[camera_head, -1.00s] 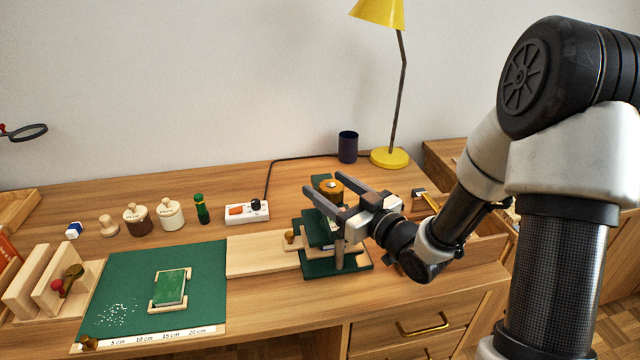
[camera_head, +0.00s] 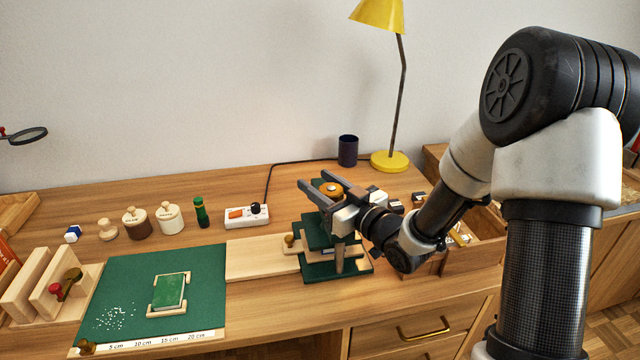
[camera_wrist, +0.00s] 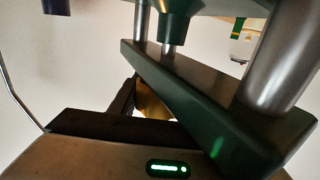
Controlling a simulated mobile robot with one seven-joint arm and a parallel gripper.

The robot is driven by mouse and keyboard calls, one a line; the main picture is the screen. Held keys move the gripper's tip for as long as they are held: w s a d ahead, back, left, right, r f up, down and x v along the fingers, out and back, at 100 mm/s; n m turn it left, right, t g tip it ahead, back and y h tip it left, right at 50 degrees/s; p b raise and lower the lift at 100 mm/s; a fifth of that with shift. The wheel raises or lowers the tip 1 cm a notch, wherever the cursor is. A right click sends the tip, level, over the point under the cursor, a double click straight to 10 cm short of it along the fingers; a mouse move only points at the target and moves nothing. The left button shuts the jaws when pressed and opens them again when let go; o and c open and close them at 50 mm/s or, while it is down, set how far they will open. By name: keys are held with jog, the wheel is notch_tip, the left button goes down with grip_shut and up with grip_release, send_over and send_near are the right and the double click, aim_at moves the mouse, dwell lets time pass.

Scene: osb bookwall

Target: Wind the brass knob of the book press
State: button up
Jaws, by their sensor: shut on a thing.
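The book press (camera_head: 318,232) stands on the desk right of centre, with green plates and metal posts. Its round brass knob (camera_head: 331,187) sits on top. My gripper (camera_head: 316,184) reaches in from the right with its two grey fingers on either side of the knob, shut on it. In the wrist view, part of the brass knob (camera_wrist: 152,101) shows between the dark fingers. A green beam (camera_wrist: 205,105) of the press and its silver posts fill the right side there. The fingers hide part of the knob.
A pale board (camera_head: 262,256) lies left of the press, beside a green mat (camera_head: 210,290) holding a green book (camera_head: 170,291). A white power strip (camera_head: 246,216), a dark cup (camera_head: 348,150) and a yellow lamp (camera_head: 389,161) stand behind. Open wooden trays (camera_head: 478,250) lie right.

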aim_at(331, 195)
jog(key=shift+y, duration=0.3)
